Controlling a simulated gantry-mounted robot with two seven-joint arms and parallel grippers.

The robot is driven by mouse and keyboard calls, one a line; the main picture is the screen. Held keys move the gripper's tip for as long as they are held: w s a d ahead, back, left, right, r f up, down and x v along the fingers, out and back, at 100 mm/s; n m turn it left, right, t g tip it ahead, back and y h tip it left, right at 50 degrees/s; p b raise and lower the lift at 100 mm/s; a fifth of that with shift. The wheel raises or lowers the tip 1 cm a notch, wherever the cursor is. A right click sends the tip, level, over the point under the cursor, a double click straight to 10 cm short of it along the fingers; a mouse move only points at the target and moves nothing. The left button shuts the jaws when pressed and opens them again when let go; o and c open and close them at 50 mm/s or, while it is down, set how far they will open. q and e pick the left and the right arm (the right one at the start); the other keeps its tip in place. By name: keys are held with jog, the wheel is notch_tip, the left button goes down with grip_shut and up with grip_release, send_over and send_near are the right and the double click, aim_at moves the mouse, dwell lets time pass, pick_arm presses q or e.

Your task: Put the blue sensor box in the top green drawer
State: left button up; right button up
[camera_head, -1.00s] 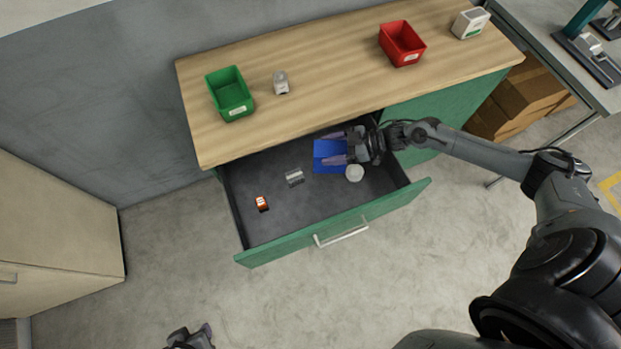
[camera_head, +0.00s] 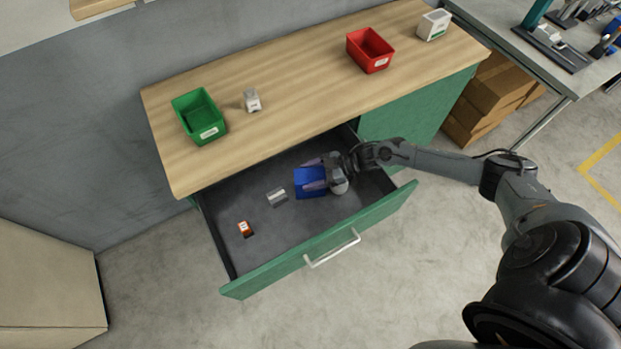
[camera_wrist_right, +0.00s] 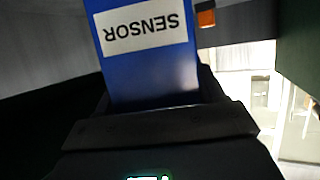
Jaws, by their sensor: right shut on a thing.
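The blue sensor box (camera_head: 304,189) is inside the open top green drawer (camera_head: 290,268), towards its right part. My right gripper (camera_head: 314,174) reaches in from the right and is shut on the box, one finger on the far side and one on the near side. In the right wrist view the blue box (camera_wrist_right: 150,80) fills the upper middle, its white SENSOR label upside down. I cannot tell whether the box touches the drawer floor. My left gripper is not in view.
The drawer also holds a grey block (camera_head: 277,197), an orange box (camera_head: 245,229) and a whitish round item (camera_head: 339,188) beside my gripper. On the wooden top (camera_head: 300,96) stand a green bin (camera_head: 200,117), a small grey item (camera_head: 252,100), a red bin (camera_head: 370,51) and a white box (camera_head: 434,25).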

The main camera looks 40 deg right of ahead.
jog(key=shift+a+f, duration=0.1)
jog(key=shift+f, duration=0.65)
jog(key=shift+f, duration=0.15)
jog(key=o, duration=1.2)
